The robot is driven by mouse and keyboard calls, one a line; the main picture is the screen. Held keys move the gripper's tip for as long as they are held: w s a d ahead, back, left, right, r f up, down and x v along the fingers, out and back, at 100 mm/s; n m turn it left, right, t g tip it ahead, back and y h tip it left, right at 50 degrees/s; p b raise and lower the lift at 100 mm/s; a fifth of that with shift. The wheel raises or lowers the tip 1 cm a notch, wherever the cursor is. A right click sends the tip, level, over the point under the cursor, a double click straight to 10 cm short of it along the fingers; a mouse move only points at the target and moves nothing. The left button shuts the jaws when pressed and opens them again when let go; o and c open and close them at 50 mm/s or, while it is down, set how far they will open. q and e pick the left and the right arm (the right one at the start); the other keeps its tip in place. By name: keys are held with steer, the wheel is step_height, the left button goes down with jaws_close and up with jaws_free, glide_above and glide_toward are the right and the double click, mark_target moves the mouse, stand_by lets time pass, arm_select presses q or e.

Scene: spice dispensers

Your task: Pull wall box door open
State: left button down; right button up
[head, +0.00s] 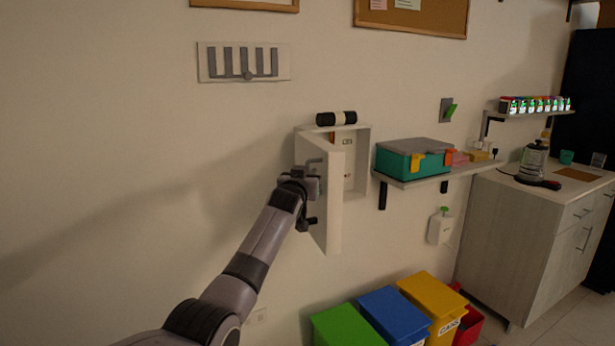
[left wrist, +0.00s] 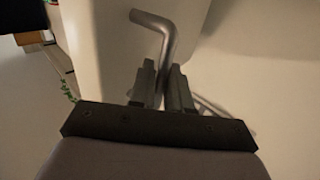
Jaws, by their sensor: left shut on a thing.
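The white wall box (head: 360,165) is mounted on the wall, and its door (head: 335,205) stands swung out from it, so part of the inside shows. My left gripper (head: 308,182) is at the outer face of the door, on its left side. In the left wrist view the two fingers (left wrist: 163,88) are closed around the lower part of a bent grey metal handle (left wrist: 160,28) on the white door panel (left wrist: 105,40). The handle also shows partly in the head view (head: 314,161). My right gripper is not in view.
A black and white cylinder (head: 336,118) sits on top of the box. To the right, a shelf (head: 430,177) holds a green toolbox (head: 405,160). Green (head: 345,325), blue (head: 393,312) and yellow (head: 432,300) bins stand below. The wall left of the door is clear below the rack (head: 243,63).

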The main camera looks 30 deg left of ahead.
arm_select(q)
steer(key=shift+r, duration=0.1)
steer(key=c, duration=1.3)
jaws_free()
steer(key=shift+s, duration=0.1)
steer(key=shift+b+v, duration=0.3)
steer(key=shift+v, duration=3.15)
steer(key=s+d+f+m+g+h, duration=0.15)
steer(key=s+d+f, duration=0.3)
steer(key=f, duration=0.45)
steer(key=s+d+f+m+g+h, duration=0.1)
steer(key=s+d+f+m+h, duration=0.3)
steer(key=f, duration=0.6)
steer(key=s+d+f+n+g+y, duration=0.1)
steer(key=s+d+f, duration=0.2)
steer(key=s+f, duration=0.45)
steer(key=s+d+f+g+h, duration=0.1)
steer(key=s+d+f, duration=0.2)
steer(key=s, duration=0.4)
steer(key=s+d+f+m+g+h, duration=0.1)
steer(key=s+d+f, duration=0.3)
steer(key=s+f, duration=0.2)
steer(key=s+d+f+g+h, duration=0.1)
steer(key=s+d+f, duration=0.2)
steer(key=s, duration=0.7)
steer(key=shift+d+f+m, duration=0.25)
steer(key=shift+d+f, duration=0.05)
steer(key=shift+f, duration=0.4)
